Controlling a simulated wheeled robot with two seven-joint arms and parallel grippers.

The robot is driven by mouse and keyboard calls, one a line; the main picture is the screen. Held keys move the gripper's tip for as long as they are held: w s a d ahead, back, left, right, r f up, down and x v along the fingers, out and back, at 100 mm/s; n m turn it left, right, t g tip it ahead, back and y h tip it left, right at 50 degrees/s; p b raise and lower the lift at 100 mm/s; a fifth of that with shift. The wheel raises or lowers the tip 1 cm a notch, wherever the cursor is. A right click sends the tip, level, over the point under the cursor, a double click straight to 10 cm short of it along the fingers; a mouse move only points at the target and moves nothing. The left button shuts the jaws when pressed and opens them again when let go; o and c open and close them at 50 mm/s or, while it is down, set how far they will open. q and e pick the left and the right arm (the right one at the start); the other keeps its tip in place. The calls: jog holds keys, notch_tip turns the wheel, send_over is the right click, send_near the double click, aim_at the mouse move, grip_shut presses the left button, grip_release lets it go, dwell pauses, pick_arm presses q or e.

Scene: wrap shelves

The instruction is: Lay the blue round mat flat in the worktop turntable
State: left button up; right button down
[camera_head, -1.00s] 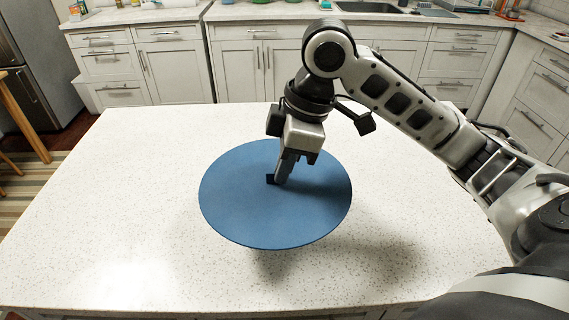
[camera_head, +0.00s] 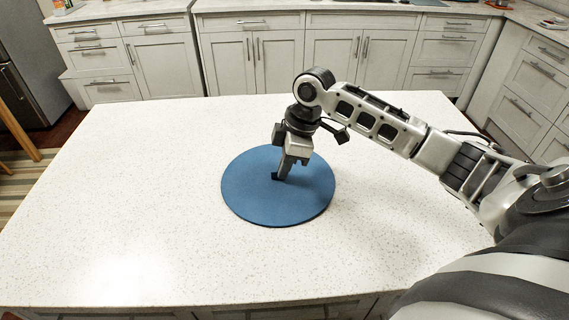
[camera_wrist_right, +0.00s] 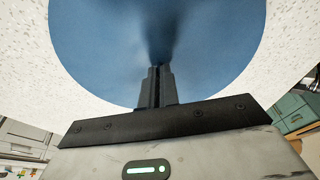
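The blue round mat (camera_head: 300,205) lies level at the middle of the white worktop, with only a thin shadow at its edge. It also fills the upper part of the right wrist view (camera_wrist_right: 90,40). My right gripper (camera_head: 279,177) points down at the mat's middle. Its fingers (camera_wrist_right: 156,72) are close together and meet the mat there; the exact grip point is hidden. I cannot make out the turntable; anything under the mat is hidden. My left gripper is not in view.
The white worktop (camera_head: 120,190) is bare around the mat. My right arm reaches in over its right side. Cabinets (camera_head: 330,55) and a back counter stand beyond it, with a floor gap between. A wooden furniture leg (camera_head: 18,130) shows at the far left.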

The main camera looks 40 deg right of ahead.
jog(key=c, duration=1.6)
grip_release()
jog(key=shift+c, duration=0.2)
